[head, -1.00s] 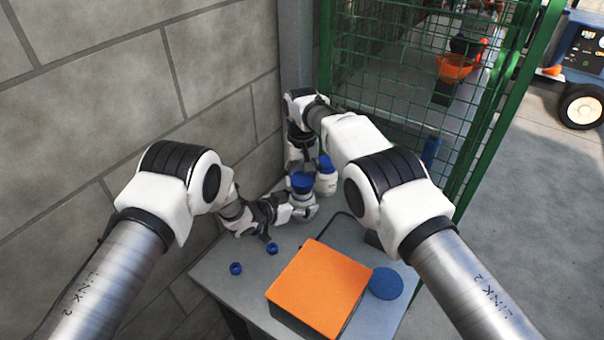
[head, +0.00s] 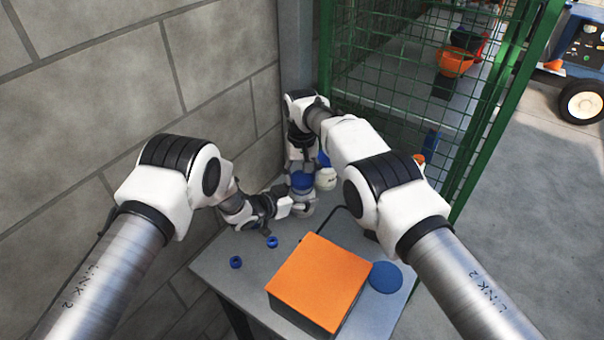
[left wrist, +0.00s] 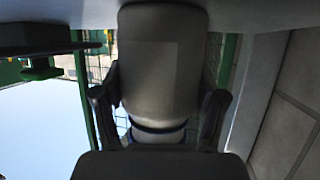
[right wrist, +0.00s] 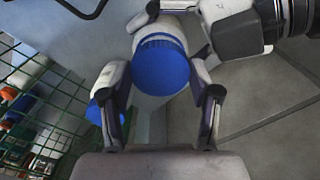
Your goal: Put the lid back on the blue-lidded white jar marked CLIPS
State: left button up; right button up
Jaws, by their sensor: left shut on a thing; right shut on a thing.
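The white jar (right wrist: 160,25) is upright at the table's far end. My left gripper (head: 298,207) is shut around its body from the left. The blue lid (head: 301,181) is at the jar's top and shows large with a ridged rim in the right wrist view (right wrist: 162,66). My right gripper (right wrist: 158,80) is above, shut on the lid from both sides. I cannot tell whether the lid is fully seated. The left wrist view shows white jar wall with a blue band (left wrist: 158,136). No CLIPS marking can be read.
Another white jar (head: 327,180) with a blue lid stands just behind. An orange-topped box (head: 320,282), a blue disc (head: 386,277) and two small blue rings (head: 236,262) lie nearer on the table. A block wall is on the left; a green mesh fence (head: 400,80) is behind.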

jog(key=shift+f, duration=0.6)
jog(key=m, duration=0.6)
jog(key=shift+m, duration=0.4)
jog(key=m, duration=1.5)
jog(key=shift+m, duration=0.4)
jog(key=m, duration=0.4)
jog(key=shift+m, duration=0.4)
